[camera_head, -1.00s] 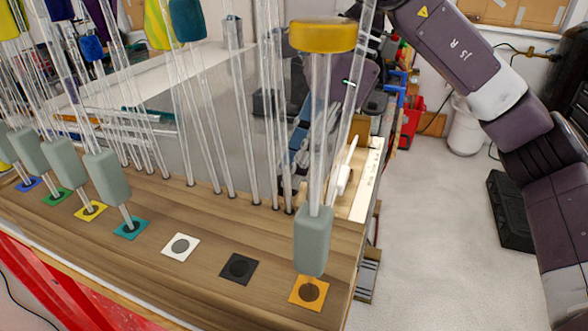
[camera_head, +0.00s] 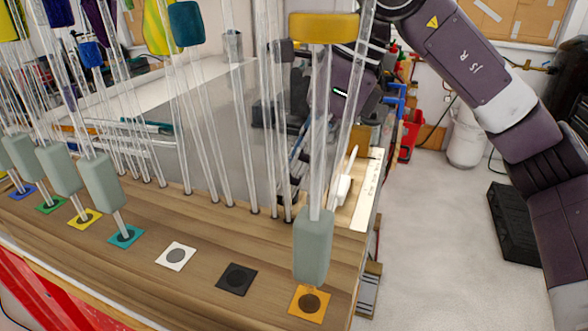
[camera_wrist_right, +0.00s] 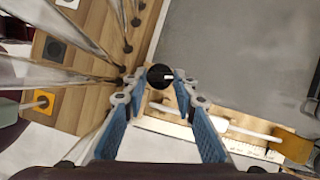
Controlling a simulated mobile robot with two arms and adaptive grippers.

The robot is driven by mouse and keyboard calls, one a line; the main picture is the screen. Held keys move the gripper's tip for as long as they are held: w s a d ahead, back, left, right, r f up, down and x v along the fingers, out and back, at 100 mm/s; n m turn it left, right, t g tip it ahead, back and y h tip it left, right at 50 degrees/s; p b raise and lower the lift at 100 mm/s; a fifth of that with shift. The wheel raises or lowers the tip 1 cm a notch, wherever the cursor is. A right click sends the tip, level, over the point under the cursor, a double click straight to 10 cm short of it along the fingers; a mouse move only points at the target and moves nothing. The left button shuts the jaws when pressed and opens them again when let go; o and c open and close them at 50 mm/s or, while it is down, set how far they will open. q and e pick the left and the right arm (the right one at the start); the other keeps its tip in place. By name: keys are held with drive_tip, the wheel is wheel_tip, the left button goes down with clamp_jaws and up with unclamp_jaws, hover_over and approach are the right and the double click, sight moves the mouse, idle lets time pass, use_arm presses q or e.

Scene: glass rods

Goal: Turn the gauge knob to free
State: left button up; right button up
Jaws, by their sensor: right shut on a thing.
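The gauge knob (camera_wrist_right: 160,77) is a round black knob with a white mark pointing right. In the right wrist view it sits between the fingertips of my right gripper (camera_wrist_right: 157,88), whose blue-padded fingers are shut on it from both sides. In the head view my right gripper (camera_head: 300,142) is partly hidden behind clear glass rods, and the knob cannot be made out. A pale scale plate (camera_head: 370,185) with a white bar (camera_head: 345,178) on it lies close by; the bar also shows in the wrist view (camera_wrist_right: 238,129). My left gripper is not in view.
Clear rods stand close together in a wooden board (camera_head: 130,262). A rod with a yellow cap (camera_head: 323,27) and grey-green sleeve (camera_head: 313,245) stands at the orange square (camera_head: 309,302), in front of my right gripper. A grey panel (camera_wrist_right: 250,50) lies beside the knob.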

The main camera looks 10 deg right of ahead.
drive_tip(key=o, duration=1.2)
drive_tip(key=shift+r, duration=0.1)
drive_tip(key=shift+c, duration=0.2)
drive_tip(key=w+v, duration=0.1)
drive_tip(key=v, duration=0.4)
drive_tip(key=s+d, duration=0.5)
drive_tip(key=d, duration=0.6)
drive_tip(key=shift+d, duration=0.2)
